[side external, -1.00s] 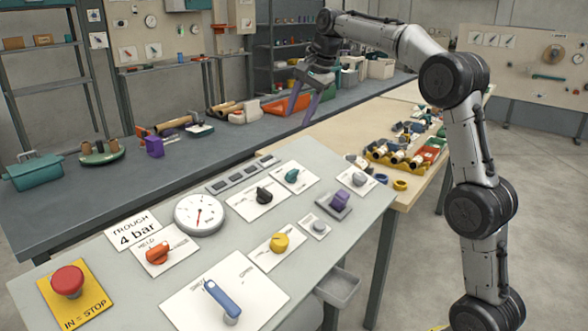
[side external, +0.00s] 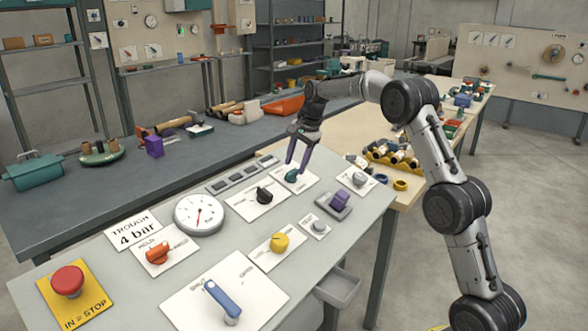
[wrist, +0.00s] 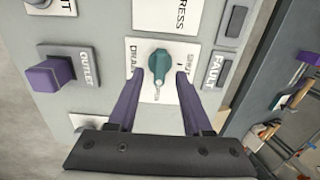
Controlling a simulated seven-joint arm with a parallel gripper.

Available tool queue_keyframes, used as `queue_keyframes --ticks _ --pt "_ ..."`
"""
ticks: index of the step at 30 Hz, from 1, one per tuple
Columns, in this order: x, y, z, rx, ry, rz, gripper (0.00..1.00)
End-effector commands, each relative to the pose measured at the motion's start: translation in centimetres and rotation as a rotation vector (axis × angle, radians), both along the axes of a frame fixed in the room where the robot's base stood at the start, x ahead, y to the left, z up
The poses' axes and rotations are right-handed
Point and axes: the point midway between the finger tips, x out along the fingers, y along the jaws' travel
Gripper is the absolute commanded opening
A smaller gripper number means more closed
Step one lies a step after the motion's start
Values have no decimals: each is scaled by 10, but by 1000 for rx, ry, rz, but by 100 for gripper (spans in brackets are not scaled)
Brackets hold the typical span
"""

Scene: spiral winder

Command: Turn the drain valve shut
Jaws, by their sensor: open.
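The drain valve is a teal knob on a white plate marked DRAIN, seen in the wrist view (wrist: 159,64) and on the sloping panel in the side view (side external: 292,175). In the wrist view its handle points down the picture, toward the lettering that looks like OPEN; the SHUT mark is at the right of the plate. My gripper (side external: 297,164) is over the knob. Its two purple fingers (wrist: 160,76) are apart, one on each side of the knob, with gaps visible. I cannot tell how high the fingertips are above the plate.
A purple OUTLET knob (wrist: 50,75) stands left of the drain plate in the wrist view. In the side view a black knob (side external: 264,195), grey knob (side external: 359,179), yellow knob (side external: 280,242), blue lever (side external: 222,300) and red stop button (side external: 68,281) stand up from the panel.

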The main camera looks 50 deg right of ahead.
Motion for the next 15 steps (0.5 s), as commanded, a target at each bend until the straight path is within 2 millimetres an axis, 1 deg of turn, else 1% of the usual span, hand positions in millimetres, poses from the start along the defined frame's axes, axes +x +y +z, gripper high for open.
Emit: queue_keyframes --ticks 1,6,9,15 --pt "2 0 -8 1 3 0 50" --pt "7 0 -22 1 1 0 50" --pt "8 0 -25 0 1 0 50" --pt "9 0 -26 0 0 0 50"
